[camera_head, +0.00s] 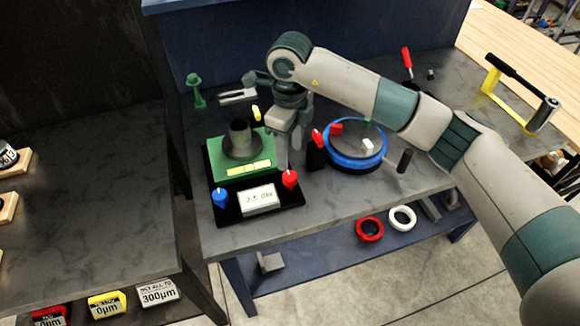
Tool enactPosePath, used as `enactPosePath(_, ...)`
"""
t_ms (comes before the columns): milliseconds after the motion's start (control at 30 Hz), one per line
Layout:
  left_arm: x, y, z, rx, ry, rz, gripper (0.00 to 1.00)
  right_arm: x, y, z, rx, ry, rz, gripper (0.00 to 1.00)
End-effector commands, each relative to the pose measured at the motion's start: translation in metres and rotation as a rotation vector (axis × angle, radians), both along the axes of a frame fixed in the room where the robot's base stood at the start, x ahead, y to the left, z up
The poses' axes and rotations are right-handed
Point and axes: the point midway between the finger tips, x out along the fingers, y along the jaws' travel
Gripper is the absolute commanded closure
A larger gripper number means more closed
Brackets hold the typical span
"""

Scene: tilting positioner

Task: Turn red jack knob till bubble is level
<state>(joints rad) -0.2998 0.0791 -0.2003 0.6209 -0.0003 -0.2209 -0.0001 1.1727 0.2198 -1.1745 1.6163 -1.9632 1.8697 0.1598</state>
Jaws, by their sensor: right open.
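The tilting positioner has a green plate (219,158) on a black base (217,212), with a dark cylinder (239,134) on top. The red jack knob (290,178) stands at the plate's front right corner. A blue knob (220,197) is at the front left and a yellow knob (256,112) at the back. A yellow level strip (249,168) lies along the plate's front; its bubble is too small to make out. My right gripper (284,164) points down, open, just above and behind the red knob. Contact with the knob cannot be told. My left gripper is out of view.
A blue round turntable (356,165) with small coloured parts stands close to the right of the positioner. A white card (258,199) stands at the base's front. A green post (195,91) is behind. The grey bench top (237,235) is clear in front.

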Motion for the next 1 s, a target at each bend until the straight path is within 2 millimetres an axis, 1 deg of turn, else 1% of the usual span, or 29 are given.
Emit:
enactPosePath(33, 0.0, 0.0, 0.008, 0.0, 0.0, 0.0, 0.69, -0.001, -0.001, -0.007, -0.002, 0.004, -0.001, 0.51)
enactPosePath(300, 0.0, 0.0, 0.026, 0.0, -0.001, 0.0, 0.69, -0.001, 0.0, -0.054, -0.002, 0.003, -0.001, 0.51)
enactPosePath(500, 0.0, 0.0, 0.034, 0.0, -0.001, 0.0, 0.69, -0.001, 0.0, -0.078, 0.0, 0.002, -0.001, 0.51)
enactPosePath(700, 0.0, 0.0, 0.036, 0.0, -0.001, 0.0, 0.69, 0.0, 0.0, -0.087, 0.0, 0.0, 0.001, 0.51)
enactPosePath(967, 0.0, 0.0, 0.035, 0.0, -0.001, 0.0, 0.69, 0.0, 0.0, -0.088, 0.0, 0.0, 0.001, 0.51)
enactPosePath(1000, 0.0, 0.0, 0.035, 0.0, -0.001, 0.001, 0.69, 0.0, 0.0, -0.088, 0.0, 0.0, 0.001, 0.6)
